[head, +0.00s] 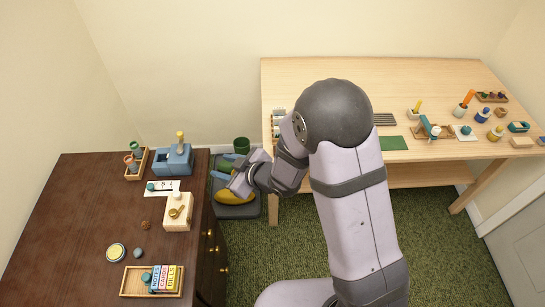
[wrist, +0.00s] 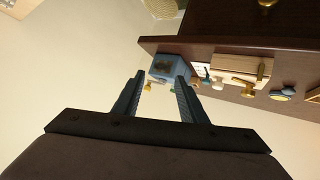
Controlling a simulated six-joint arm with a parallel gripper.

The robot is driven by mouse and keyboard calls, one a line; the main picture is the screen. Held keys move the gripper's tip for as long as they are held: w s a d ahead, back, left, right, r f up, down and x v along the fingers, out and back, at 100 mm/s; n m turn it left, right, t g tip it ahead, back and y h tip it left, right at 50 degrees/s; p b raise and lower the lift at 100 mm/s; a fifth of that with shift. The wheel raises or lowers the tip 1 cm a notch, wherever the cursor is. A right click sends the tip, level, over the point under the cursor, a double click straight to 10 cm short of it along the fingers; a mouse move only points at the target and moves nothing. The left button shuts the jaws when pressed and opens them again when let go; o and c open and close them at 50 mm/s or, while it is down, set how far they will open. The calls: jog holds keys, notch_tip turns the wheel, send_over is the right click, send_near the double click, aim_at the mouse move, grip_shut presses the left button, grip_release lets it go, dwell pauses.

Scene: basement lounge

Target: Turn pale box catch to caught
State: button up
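The pale box (head: 178,222) stands on the dark wooden cabinet, near its right edge. A brass catch (head: 176,212) lies at a slant on it; I cannot tell whether it is caught. In the wrist view the pale box (wrist: 235,66) is right of the fingers, with a brass part (wrist: 261,72) on it. My gripper (wrist: 160,77) is open and empty, its two fingers well apart. In the head view my gripper (head: 222,171) hangs just off the cabinet's right edge, up and right of the pale box and apart from it.
A blue box (head: 173,163) with a yellow-topped post is behind the pale box. A wooden tray (head: 136,163), white card (head: 160,188), yellow-topped round tin (head: 116,253) and tray of labelled blocks (head: 128,283) share the cabinet. A light workbench (head: 340,80) stands right.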

jog(key=d+r+m+h+p, duration=0.2)
jog(key=d+r+m+h, duration=0.1)
jog(key=d, duration=1)
jog(key=shift+s+d+m+g+h+p, duration=0.3)
jog(key=shift+m+h, duration=0.4)
jog(key=shift+h, duration=0.6)
